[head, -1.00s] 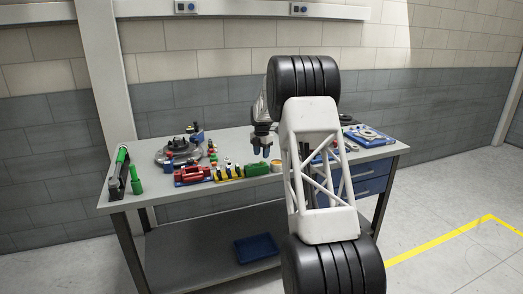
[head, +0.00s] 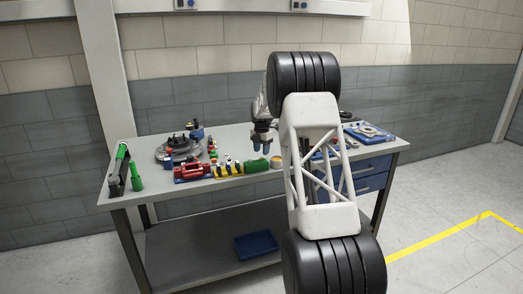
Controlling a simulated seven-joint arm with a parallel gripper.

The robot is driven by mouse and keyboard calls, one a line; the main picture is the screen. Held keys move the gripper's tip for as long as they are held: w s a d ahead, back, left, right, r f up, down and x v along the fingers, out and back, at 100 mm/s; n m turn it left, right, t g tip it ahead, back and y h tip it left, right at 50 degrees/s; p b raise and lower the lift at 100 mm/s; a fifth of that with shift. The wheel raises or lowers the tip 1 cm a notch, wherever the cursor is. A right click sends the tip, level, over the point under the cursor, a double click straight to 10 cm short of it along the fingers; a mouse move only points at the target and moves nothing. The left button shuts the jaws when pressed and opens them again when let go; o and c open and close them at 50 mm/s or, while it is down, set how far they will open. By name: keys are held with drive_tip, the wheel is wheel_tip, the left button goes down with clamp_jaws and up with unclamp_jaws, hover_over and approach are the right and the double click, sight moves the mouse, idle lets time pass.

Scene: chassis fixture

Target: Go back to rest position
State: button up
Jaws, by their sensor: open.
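My gripper (head: 262,147) hangs above the right half of the workbench (head: 227,196), pointing down, with its two blue-tipped fingers apart and nothing between them. My own arm links cover part of the bench to the right of it. A round dark fixture (head: 178,149) stands at the back left of the bench, well to the left of my gripper. A red block-shaped part (head: 192,171) and a yellow-and-black holder (head: 228,169) sit in a row left of and below my gripper. A tan round item (head: 276,162) sits just below and right of it.
A green-handled tool (head: 137,176) and a dark caddy (head: 119,170) stand at the bench's left end. A blue tray (head: 256,245) lies on the lower shelf. A blue-and-white tray (head: 368,132) lies at the right end, above blue drawers (head: 372,174).

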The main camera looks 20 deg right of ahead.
drive_tip(key=shift+f, duration=2.15)
drive_tip(key=shift+r, duration=0.2)
idle(0.3)
clamp_jaws()
drive_tip(key=shift+r, duration=0.15)
drive_tip(key=shift+r, duration=2.6)
drive_tip(key=d+r+m, duration=0.4)
drive_tip(key=d+m, duration=0.2)
drive_tip(key=d, duration=0.2)
